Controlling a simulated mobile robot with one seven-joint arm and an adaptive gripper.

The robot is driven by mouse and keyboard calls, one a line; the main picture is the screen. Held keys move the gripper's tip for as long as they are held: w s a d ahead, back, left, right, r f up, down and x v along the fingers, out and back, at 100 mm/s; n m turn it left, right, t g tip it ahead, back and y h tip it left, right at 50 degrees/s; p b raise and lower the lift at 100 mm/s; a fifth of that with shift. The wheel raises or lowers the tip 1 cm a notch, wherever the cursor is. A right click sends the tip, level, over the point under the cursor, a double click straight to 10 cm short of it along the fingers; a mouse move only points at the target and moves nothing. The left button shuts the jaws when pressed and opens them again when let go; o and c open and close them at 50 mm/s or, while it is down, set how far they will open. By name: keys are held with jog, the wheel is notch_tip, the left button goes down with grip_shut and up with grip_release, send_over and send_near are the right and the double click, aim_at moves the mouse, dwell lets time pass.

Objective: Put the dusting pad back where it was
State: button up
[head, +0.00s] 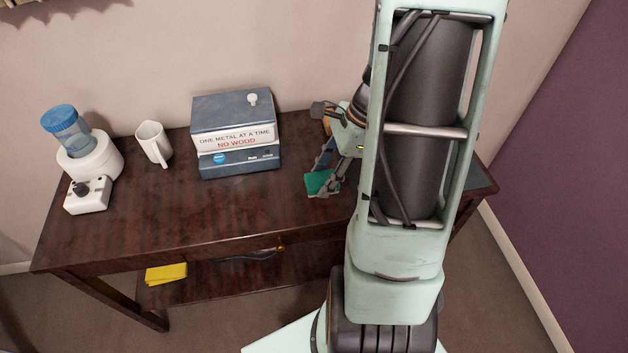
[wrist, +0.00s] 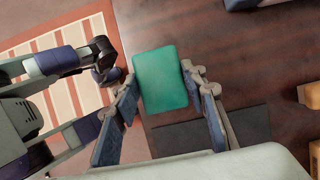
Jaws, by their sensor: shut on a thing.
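A green pad (head: 321,182), which I take to be the dusting pad, is at the front right part of the dark wooden desk (head: 240,220). My gripper (head: 325,178) is shut on it. In the wrist view the pad (wrist: 160,78) sits between the two blue-grey fingers of my gripper (wrist: 160,85). It appears close above the desk near its front edge; I cannot tell whether it touches the wood. My arm hides the right part of the desk in the head view.
A blue-grey box (head: 240,163) with a "NO WOOD" sign stands left of my gripper. A white mug (head: 153,141) and a white device with a blue-topped bottle (head: 90,160) stand further left. A yellow item (head: 166,273) lies on the lower shelf. A dark flat patch (wrist: 225,128) shows beside the pad.

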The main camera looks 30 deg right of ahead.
aim_at(321, 173)
jog(key=shift+w+a+f, duration=0.2)
jog(key=shift+w+f, duration=0.8)
jog(key=shift+f, duration=0.25)
jog(key=shift+w+f+b, duration=0.2)
jog(key=shift+f+b, duration=0.2)
jog(key=shift+f, duration=1.3)
jog(key=shift+f, duration=0.1)
jog(key=o, duration=1)
jog(key=shift+r, duration=0.2)
jog(key=p+v, duration=0.1)
jog(key=v, duration=1.1)
jog(key=shift+p, duration=0.4)
